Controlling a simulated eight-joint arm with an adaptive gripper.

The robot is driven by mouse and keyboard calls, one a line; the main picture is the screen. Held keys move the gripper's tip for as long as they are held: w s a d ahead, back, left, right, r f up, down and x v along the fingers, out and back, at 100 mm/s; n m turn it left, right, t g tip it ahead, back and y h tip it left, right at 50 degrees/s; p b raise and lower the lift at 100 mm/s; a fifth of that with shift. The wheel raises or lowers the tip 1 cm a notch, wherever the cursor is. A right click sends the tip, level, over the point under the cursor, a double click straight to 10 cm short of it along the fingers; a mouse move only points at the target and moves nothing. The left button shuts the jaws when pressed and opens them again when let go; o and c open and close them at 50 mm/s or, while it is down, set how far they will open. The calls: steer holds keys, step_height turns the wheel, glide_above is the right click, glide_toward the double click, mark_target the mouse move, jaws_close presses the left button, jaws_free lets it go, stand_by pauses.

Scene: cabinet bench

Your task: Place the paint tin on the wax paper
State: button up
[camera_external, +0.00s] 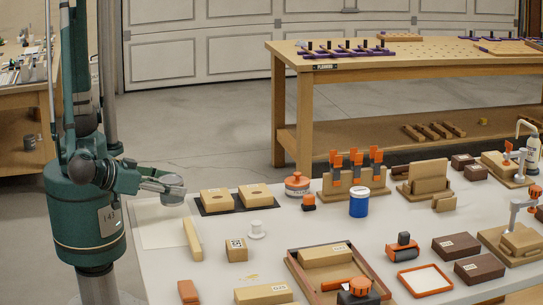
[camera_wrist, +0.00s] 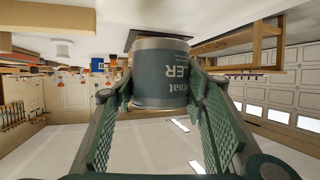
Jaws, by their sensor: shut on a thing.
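The paint tin, grey with a dark label, is between the fingers of my gripper (camera_wrist: 150,92) in the wrist view, where the tin (camera_wrist: 158,72) and its lettering look upside down. In the external view my gripper (camera_external: 161,187) holds the tin (camera_external: 174,182) at the bench's far left corner. The wax paper, a pale cream sheet (camera_external: 163,232), lies flat on the bench just below the gripper in the picture. The tin appears to be above the paper's far edge; its exact height is hard to tell.
A yellowish wooden bar (camera_external: 192,240) lies along the paper's right edge. A dark mat with two wooden blocks (camera_external: 235,198) is to the right of the gripper. The visible paper is clear.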

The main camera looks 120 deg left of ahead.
mark_target(161, 197)
steer(key=shift+f, duration=0.1)
steer(key=shift+f+b, duration=0.75)
steer(key=shift+f, duration=1.25)
steer(key=o, duration=1)
steer(key=shift+o, duration=0.2)
steer(key=shift+p+v, duration=1)
steer(key=shift+v, duration=2.75)
